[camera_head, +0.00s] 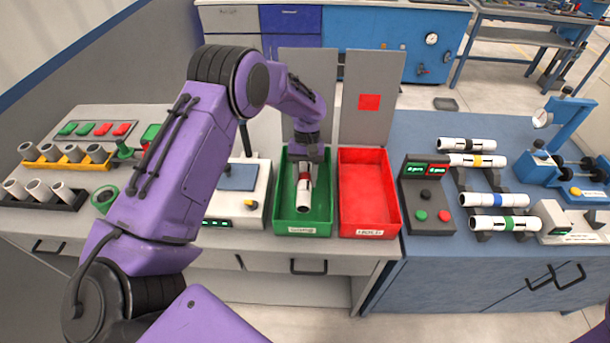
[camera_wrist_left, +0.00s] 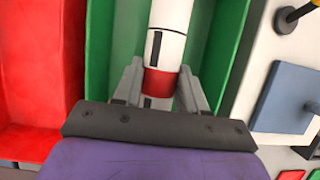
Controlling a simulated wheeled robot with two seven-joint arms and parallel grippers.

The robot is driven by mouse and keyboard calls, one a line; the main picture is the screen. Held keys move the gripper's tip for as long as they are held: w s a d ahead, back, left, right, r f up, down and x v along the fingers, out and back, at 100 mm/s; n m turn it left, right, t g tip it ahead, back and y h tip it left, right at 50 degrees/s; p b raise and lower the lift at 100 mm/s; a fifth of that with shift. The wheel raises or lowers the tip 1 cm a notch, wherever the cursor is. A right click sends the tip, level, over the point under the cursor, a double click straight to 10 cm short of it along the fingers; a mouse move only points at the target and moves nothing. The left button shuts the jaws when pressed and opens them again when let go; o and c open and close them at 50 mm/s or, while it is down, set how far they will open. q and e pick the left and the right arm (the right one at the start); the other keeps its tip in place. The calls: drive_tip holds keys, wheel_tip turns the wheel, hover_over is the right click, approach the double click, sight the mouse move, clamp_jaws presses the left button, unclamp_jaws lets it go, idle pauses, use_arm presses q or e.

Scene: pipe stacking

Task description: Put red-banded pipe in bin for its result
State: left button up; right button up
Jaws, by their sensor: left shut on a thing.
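The red-banded pipe (camera_head: 304,194) is white with a red band and lies lengthwise inside the green bin (camera_head: 287,220). It also shows in the left wrist view (camera_wrist_left: 172,22), its red band (camera_wrist_left: 160,83) between my fingers. My left gripper (camera_head: 306,165) reaches down into the green bin and is shut on the pipe. In the left wrist view the left gripper (camera_wrist_left: 160,90) has one finger on each side of the pipe. I cannot tell whether the pipe touches the bin floor. The red bin (camera_head: 369,185) stands right beside the green one and looks empty. My right gripper is not in view.
Grey boards stand behind the bins; the right one bears a red square (camera_head: 369,102). A scale-like device (camera_head: 240,180) stands left of the green bin. A control box (camera_head: 428,195) and several banded pipes on supports (camera_head: 505,223) are on the right bench. Pipe racks (camera_head: 60,165) stand at left.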

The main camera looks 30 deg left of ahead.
use_arm(q)
drive_tip(key=o, duration=1.2)
drive_tip(key=shift+w+a+r, duration=0.1)
drive_tip(key=shift+w+r, duration=0.05)
drive_tip(key=shift+r, duration=0.15)
drive_tip(key=b+v, duration=0.1)
drive_tip(key=v, duration=0.8)
drive_tip(key=shift+r+b, duration=0.3)
drive_tip(key=shift+r, duration=0.1)
drive_tip(key=shift+f, duration=0.1)
